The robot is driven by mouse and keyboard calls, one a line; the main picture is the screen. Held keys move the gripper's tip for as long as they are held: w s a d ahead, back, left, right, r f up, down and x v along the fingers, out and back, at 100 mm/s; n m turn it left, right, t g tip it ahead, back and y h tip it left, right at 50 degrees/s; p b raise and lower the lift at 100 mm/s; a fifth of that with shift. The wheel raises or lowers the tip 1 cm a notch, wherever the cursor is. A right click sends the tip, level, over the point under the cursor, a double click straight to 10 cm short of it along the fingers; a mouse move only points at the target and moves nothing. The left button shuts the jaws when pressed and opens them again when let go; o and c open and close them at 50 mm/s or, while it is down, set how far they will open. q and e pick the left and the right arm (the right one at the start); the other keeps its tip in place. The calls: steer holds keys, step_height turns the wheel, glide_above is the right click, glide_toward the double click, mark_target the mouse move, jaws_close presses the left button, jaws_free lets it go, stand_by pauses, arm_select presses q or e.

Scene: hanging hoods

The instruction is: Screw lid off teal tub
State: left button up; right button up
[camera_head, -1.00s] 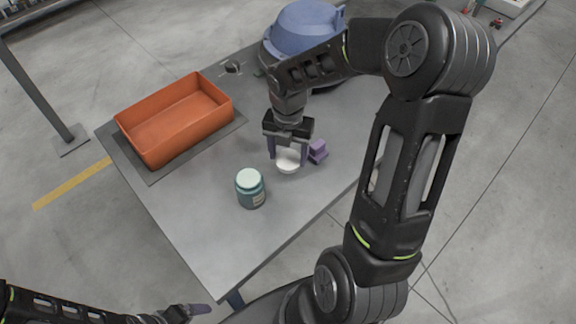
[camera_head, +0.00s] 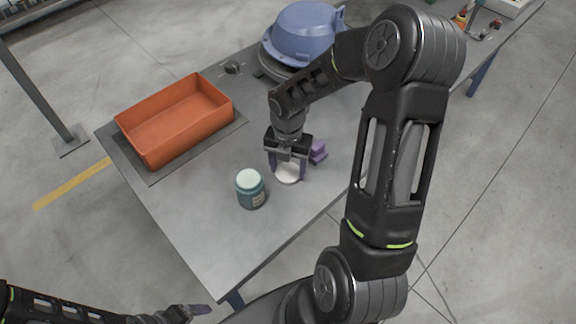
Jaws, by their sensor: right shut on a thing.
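The teal tub (camera_head: 250,194) stands upright on the grey table, with a pale mint lid (camera_head: 249,179) on top. My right gripper (camera_head: 287,176) is right of and slightly behind the tub, pointing down, its fingers shut on a white round bowl-like thing (camera_head: 288,174). The fingers hide part of its sides. It is low over the table; I cannot tell whether it touches. My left gripper (camera_head: 199,310) is at the bottom edge, off the table's front, away from the tub. Its finger gap does not show clearly.
A purple block-like object (camera_head: 318,151) is close to the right gripper's right side. An orange bin (camera_head: 153,150) stands on a dark mat (camera_head: 214,141) at left. A blue domed hood (camera_head: 303,36) is at the back. Table around the tub's left and front is clear.

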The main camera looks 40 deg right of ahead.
mark_target(288, 171)
steer(key=shift+f, duration=0.1)
steer(key=o, duration=1.5)
steer(key=shift+o, duration=0.2)
step_height(288, 171, up, 12)
